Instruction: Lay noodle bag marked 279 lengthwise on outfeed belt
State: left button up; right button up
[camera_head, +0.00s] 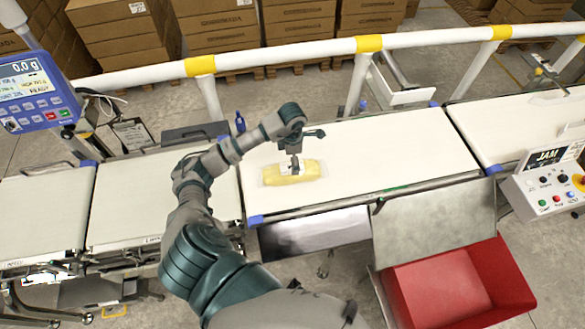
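A yellow noodle bag (282,177) in clear wrapping lies flat on the white outfeed belt (400,150), near its left end. Its long side runs roughly left to right, close to the belt's length. I cannot read a number on it. My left gripper (295,168) points down over the bag, with its dark fingertips at the bag's upper middle. The fingers are small and overlap, so I cannot tell if they grip the bag or only touch it. My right gripper is not in view.
A red bin (455,290) with a grey sloping plate (437,222) stands in front of the belt. A white and yellow rail (290,53) runs behind, with cartons (215,25) beyond. A weigher display (38,92) is at left, a JAM control box (550,185) at right. The belt's right part is clear.

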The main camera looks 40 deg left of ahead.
pick_arm(q)
jog(key=r, duration=0.3)
jog(key=shift+d+r, duration=0.25)
jog(key=shift+r, duration=0.15)
jog(key=shift+d+r, duration=0.15)
jog(key=shift+r, duration=0.1)
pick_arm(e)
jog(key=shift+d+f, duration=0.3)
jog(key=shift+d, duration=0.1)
pick_arm(q)
jog(key=shift+a, duration=0.25)
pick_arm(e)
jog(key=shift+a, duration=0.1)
pick_arm(q)
jog(key=shift+f, duration=0.1)
